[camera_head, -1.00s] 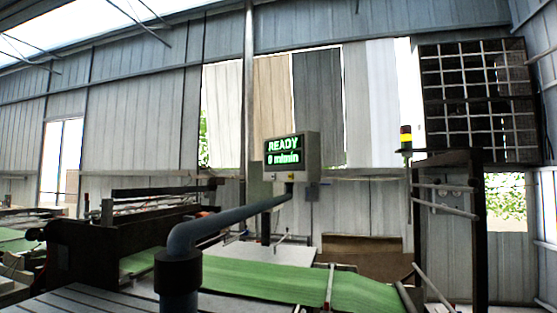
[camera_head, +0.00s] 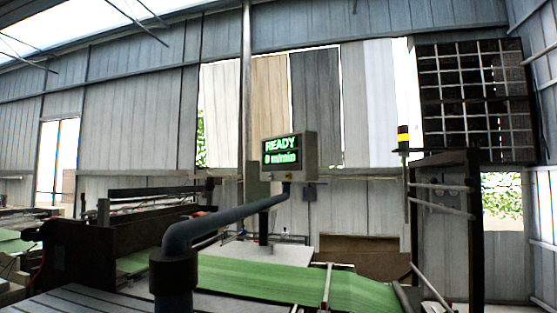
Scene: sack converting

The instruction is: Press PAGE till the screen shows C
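A grey control box (camera_head: 308,158) hangs near the middle of the head view on a blue-grey pipe arm (camera_head: 215,222). Its screen (camera_head: 281,151) reads "READY" and "0 m/min" in green on black. A small yellowish mark (camera_head: 289,177) shows on the lower front of the box. It is too small to tell whether this is a button, and no PAGE label can be read. Neither of my grippers is in view.
The pipe arm rises from a dark collar (camera_head: 174,270) in the foreground. Green sack material (camera_head: 290,284) runs across the machine. A dark frame (camera_head: 476,235) and a signal lamp (camera_head: 403,138) stand at the right. Dark machinery (camera_head: 85,255) stands at the left.

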